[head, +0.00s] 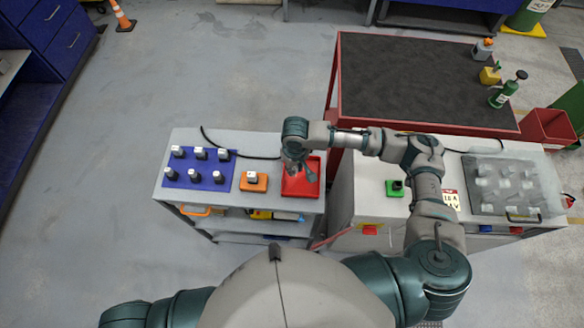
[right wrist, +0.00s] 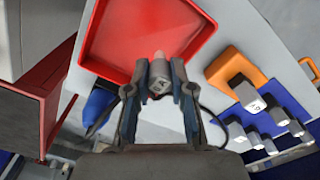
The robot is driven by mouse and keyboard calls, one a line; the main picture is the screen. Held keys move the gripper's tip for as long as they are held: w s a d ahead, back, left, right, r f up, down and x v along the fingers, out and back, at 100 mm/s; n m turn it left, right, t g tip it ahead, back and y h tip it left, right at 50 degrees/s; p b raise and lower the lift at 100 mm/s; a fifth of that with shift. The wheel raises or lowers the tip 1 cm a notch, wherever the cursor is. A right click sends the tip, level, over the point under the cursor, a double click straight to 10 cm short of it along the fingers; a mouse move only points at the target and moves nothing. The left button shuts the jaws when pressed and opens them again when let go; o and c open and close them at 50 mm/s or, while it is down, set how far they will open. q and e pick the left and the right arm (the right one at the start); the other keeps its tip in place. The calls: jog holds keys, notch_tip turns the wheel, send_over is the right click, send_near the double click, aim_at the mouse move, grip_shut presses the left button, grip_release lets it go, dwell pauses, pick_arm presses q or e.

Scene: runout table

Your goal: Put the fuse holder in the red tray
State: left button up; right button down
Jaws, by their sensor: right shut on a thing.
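The red tray (head: 311,190) lies on the near grey workbench, and it fills the upper middle of the right wrist view (right wrist: 125,35). My right gripper (head: 299,172) is over the tray. In the right wrist view its fingers (right wrist: 160,85) are shut on the fuse holder (right wrist: 158,80), a small grey block with a marked face and a pale rounded end. This end shows against the near edge of the tray. In the head view the fuse holder is too small and hidden to make out. My left gripper is out of view.
Left of the tray stands an orange base (head: 245,186) with a grey-and-black piece in it. Beyond it is a blue panel (head: 208,185) with several similar pieces. A grey bench with a green block (head: 393,192) and a clear-covered panel (head: 480,202) stands right.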

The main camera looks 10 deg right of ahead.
jog(key=shift+w+d+f, duration=0.1)
jog(key=shift+w+f, duration=0.05)
jog(key=shift+w, duration=0.4)
jog(key=f, duration=0.3)
jog(key=shift+s+a, duration=0.1)
jog(key=shift+a, duration=0.2)
jog(key=shift+a+f, duration=0.15)
jog(key=shift+a, duration=0.1)
jog(key=c, duration=1)
grip_release()
jog(key=shift+d, duration=0.35)
jog(key=shift+d, duration=0.1)
jog(key=r, duration=1.1)
jog(key=shift+a+r, duration=0.25)
jog(key=shift+d+r, duration=0.15)
jog(key=shift+r, duration=0.15)
